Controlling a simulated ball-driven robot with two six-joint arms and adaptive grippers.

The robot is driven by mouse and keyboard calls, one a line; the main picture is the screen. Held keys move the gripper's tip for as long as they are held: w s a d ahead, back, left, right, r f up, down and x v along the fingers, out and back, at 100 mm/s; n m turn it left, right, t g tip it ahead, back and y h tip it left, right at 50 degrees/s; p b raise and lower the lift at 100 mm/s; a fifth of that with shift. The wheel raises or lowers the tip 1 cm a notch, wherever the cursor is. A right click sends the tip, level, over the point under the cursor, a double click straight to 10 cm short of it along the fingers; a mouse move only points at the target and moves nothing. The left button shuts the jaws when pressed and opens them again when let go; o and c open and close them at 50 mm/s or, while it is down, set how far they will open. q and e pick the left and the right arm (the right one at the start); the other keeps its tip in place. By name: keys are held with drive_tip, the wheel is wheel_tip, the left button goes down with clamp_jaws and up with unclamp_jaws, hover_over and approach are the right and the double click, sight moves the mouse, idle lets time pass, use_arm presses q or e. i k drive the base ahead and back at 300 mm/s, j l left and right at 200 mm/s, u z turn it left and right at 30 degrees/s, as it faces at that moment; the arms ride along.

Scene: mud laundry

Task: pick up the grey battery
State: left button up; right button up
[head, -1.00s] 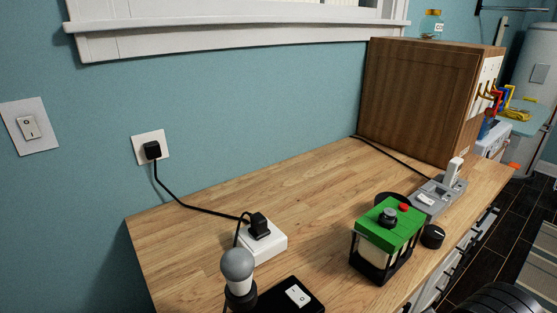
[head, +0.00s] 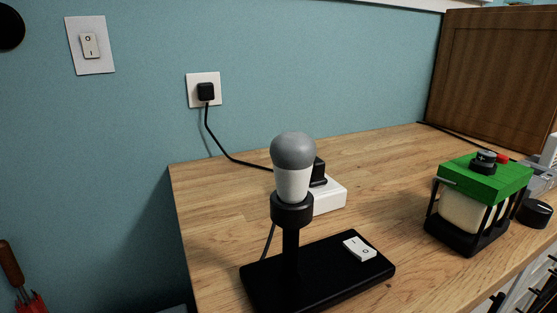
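I see no object that I can clearly identify as the grey battery. A grey-topped white bulb (head: 293,165) stands upright in a black lamp stand (head: 291,250) with a white switch (head: 359,248) on its base. A green-topped device (head: 484,180) with a cream body in a black frame stands to the right on the counter. Neither of my grippers shows in the head view.
The wooden counter (head: 385,165) is clear between the lamp and the green device. A white power strip (head: 328,196) sits behind the lamp, wired to a wall outlet (head: 205,90). A wooden cabinet (head: 500,75) stands at the back right. A red-and-brown tool (head: 25,285) is at lower left.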

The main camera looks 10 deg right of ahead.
sight(485, 158)
drive_tip(key=z, duration=1.35)
drive_tip(key=l+z, duration=0.15)
drive_tip(key=l, duration=0.2)
